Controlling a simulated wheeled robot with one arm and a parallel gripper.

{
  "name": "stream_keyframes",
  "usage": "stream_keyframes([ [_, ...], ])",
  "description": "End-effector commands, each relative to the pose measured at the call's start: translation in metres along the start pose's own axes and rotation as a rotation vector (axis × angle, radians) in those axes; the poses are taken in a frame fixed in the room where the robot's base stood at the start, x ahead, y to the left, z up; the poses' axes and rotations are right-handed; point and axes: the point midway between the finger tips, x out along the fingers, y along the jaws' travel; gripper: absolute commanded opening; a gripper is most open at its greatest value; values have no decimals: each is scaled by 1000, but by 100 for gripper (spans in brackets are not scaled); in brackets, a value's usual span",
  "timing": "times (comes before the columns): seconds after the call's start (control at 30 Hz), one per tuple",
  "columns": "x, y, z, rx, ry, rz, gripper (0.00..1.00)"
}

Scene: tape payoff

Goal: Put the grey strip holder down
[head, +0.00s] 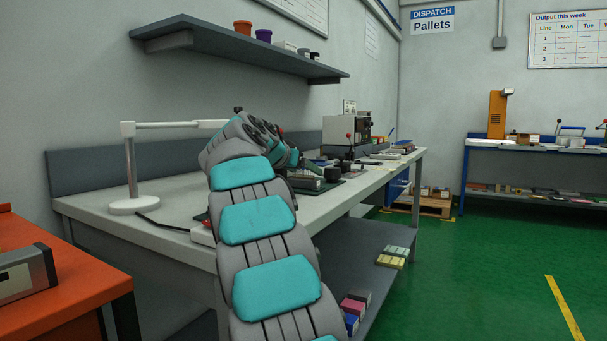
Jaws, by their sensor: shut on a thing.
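My arm reaches over the long grey workbench (165,218), and its wrist is bent down above the bench. My gripper (284,171) shows only in small part, as my own wrist and arm cover most of it. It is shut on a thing. A small grey block with a dark top (304,183) shows just right of the gripper, low over the bench; it looks like the grey strip holder. I cannot tell whether it touches the bench, and the contact with the fingers is hidden.
A white stand with a horizontal arm (131,170) is on the bench at left. A grey machine (345,136) stands farther back. A dark shelf (235,48) hangs above. An orange-topped table (75,290) is at lower left. Green floor is free at right.

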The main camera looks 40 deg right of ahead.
Motion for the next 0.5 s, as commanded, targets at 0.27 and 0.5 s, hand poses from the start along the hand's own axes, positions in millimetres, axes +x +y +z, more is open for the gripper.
stream_keyframes([
  [0.27,0,0,1,0,0,-1,85],
  [0.5,0,0,1,0,0,-1,100],
])
